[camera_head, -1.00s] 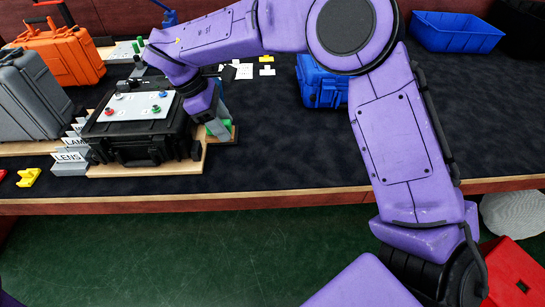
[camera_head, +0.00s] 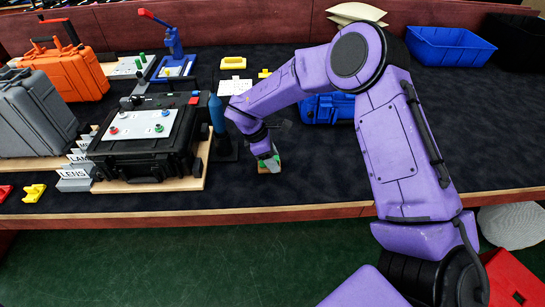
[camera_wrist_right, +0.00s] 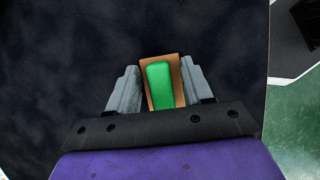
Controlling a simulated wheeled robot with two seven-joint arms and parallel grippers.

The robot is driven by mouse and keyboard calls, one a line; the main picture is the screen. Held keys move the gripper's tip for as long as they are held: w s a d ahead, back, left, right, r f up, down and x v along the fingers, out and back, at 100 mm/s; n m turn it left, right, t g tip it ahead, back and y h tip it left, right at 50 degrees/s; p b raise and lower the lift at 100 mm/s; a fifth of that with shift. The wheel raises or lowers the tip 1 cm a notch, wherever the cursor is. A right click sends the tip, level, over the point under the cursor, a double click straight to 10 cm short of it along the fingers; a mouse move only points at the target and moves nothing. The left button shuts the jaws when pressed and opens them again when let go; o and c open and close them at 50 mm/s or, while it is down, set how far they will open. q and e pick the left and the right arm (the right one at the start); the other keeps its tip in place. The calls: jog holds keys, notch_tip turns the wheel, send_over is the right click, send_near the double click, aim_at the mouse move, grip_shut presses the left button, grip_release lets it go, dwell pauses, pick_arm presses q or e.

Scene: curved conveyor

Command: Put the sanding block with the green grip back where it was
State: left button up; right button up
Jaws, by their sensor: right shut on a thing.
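The sanding block (camera_head: 271,165) has a green grip on a tan base. My right gripper (camera_head: 267,155) is shut on it, over the dark mat right of the black case. In the right wrist view the green grip (camera_wrist_right: 160,86) lies between the two grey fingers of my right gripper (camera_wrist_right: 160,92), with the tan base around it. I cannot tell whether the base touches the mat. My left gripper is not in view.
A black case (camera_head: 150,150) with a white panel sits on a wooden board to the left, with a blue bottle (camera_head: 217,114) beside it. A blue case (camera_head: 328,108) stands behind my right arm. The mat (camera_head: 310,175) in front is bare.

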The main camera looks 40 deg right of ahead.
jog(key=shift+f, duration=0.15)
jog(key=o, duration=1)
jog(key=shift+r, duration=0.2)
jog(key=shift+w+a+r, duration=0.1)
jog(key=shift+r, duration=0.2)
jog(key=b+v, duration=0.1)
jog(key=v, duration=1)
jog(key=shift+r, duration=0.2)
jog(key=shift+a, duration=0.1)
